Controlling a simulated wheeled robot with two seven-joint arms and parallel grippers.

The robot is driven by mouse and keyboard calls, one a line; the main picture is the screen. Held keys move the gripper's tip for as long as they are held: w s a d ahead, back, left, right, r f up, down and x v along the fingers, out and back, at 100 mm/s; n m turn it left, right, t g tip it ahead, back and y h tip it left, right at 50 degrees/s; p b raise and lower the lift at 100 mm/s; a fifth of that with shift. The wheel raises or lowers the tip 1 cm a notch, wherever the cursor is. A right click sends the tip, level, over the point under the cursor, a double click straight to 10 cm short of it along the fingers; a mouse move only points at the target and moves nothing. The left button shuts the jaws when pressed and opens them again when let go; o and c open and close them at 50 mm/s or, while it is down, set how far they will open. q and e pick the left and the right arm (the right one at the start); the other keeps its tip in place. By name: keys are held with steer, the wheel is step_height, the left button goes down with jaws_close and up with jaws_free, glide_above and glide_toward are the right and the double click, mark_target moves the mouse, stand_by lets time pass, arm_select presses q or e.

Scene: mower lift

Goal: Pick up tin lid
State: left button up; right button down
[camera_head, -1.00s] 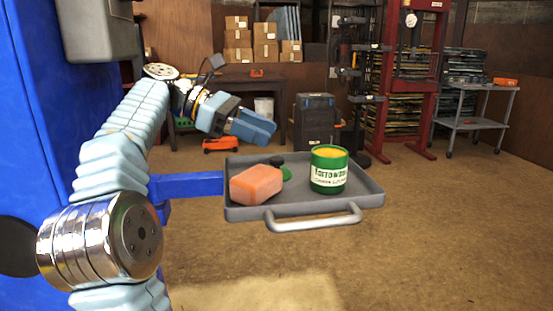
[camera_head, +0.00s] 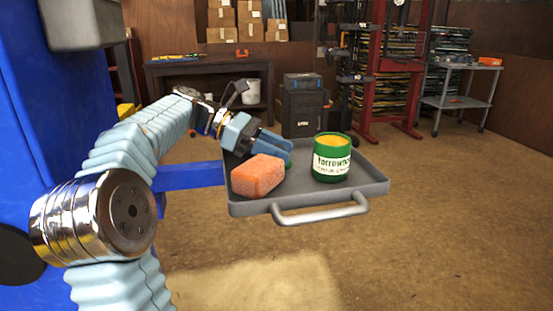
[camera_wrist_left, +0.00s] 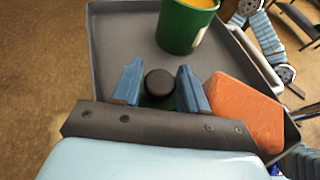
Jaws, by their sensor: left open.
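The tin lid (camera_wrist_left: 158,102) is green with a round black knob and lies on the grey tray (camera_head: 300,205). In the head view only a green edge of the lid (camera_head: 288,162) shows behind my left gripper (camera_head: 283,148). The left gripper is open and slants down over the lid. In the left wrist view its blue fingers (camera_wrist_left: 158,70) stand on either side of the black knob, with gaps visible. The green tin (camera_head: 332,158) stands upright on the tray, its top yellow inside.
An orange block, like a sponge or soap bar (camera_head: 258,176), lies on the tray close beside the gripper. The tray has a raised rim and a front handle (camera_head: 322,213). A workbench (camera_head: 205,70), a black case (camera_head: 303,105) and a grey cart (camera_head: 455,102) stand farther back.

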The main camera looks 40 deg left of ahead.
arm_select(q)
steer(key=c, duration=0.7)
steer(key=shift+c, duration=0.2)
steer(key=shift+r, duration=0.2)
